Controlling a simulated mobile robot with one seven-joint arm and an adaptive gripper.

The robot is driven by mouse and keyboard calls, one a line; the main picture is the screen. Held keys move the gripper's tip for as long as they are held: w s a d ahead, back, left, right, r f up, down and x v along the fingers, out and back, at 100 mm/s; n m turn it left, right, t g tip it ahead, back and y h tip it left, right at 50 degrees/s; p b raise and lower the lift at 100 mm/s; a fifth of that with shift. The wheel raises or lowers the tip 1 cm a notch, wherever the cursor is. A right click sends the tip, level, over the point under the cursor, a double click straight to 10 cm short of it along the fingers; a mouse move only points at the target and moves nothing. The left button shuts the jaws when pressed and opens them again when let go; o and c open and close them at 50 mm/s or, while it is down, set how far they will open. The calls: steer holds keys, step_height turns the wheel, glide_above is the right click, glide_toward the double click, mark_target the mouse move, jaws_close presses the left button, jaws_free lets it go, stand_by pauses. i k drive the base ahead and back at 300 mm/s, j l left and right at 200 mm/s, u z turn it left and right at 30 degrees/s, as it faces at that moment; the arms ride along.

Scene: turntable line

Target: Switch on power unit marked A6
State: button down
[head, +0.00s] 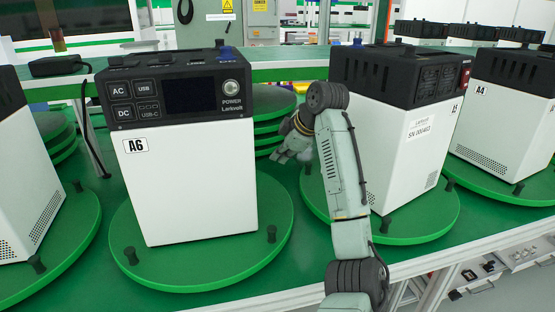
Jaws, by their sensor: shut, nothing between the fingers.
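The power unit marked A6 (180,165) is a white box with a black top part, standing upright on a round green turntable (205,270). Its label A6 is on the white front at the upper left. Its front panel faces me, with AC, USB, DC and USB-C markings and a dark blank screen (190,94). A round silver power button (231,87) sits at the panel's upper right, above the word POWER. My gripper (278,158) is shut and empty, to the right of the A6 unit and apart from it, lower than the button. My wrist partly hides it.
Another unit, with a serial label (420,127), stands on a turntable right behind my arm. A unit marked A4 (505,115) is farther right, and a white unit (25,185) is at the left edge. Stacked green discs (272,103) lie behind my gripper. A green shelf runs behind.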

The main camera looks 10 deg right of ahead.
mark_target(231, 88)
steer(key=k+l, duration=0.7)
steer(key=k, duration=0.2)
